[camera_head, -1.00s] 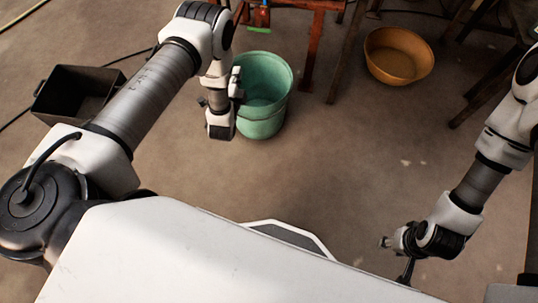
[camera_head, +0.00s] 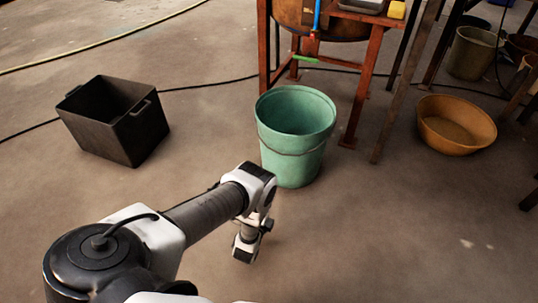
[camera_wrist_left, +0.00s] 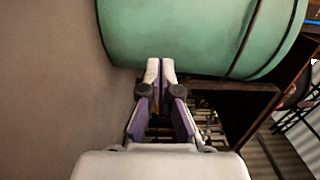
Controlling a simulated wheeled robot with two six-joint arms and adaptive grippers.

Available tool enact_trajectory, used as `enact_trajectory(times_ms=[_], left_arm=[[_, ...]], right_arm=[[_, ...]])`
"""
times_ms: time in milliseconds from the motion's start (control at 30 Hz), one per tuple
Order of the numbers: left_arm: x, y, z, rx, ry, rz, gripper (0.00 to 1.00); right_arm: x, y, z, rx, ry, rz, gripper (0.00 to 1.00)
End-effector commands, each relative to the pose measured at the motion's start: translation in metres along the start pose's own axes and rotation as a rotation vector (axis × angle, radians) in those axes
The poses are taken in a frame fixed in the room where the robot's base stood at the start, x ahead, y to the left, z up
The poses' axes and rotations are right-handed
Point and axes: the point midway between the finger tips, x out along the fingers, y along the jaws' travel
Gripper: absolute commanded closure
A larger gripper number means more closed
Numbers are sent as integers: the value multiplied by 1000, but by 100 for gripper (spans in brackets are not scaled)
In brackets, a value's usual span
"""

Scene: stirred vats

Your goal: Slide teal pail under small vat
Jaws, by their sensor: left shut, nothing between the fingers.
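The teal pail (camera_head: 293,150) stands upright on the floor in front of a rust-red stand (camera_head: 365,85), with its wire handle hanging down the front. It also shows in the left wrist view (camera_wrist_left: 190,35), filling the top. A brown round vat (camera_head: 292,14), cut off by the top edge, sits in the stand; the pail is in front of it, not beneath. My left gripper (camera_wrist_left: 161,64) is shut and empty, its fingertips at the pail's side; I cannot tell whether they touch. In the head view my left wrist is low, in front of the pail. My right gripper is out of view.
A black open crate (camera_head: 115,130) stands at left. An orange basin (camera_head: 455,135) lies at right beside dark stand legs (camera_head: 405,80). A grey bucket (camera_head: 472,55) is behind it. A black cable (camera_head: 210,85) crosses the floor behind the pail. The front floor is clear.

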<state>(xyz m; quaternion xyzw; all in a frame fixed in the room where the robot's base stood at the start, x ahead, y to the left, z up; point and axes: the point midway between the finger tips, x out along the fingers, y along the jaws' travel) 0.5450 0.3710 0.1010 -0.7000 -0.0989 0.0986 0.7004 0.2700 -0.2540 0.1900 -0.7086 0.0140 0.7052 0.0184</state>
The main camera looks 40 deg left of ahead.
Motion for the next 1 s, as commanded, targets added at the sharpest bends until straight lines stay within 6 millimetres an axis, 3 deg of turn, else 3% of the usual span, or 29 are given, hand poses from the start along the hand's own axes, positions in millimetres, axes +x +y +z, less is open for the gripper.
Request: enact_trajectory(times_ms=[33,200,433,600,1000], left_arm=[[12,6,0,-1,0,-4,100],[50,6,0,-1,-1,-4,100],[87,5,0,-1,0,-2,100],[96,1,0,0,1,0,100],[91,-1,-1,0,1,1,100]], right_arm=[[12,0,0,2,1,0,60],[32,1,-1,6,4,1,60],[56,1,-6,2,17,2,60],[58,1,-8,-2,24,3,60],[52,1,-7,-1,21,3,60]])
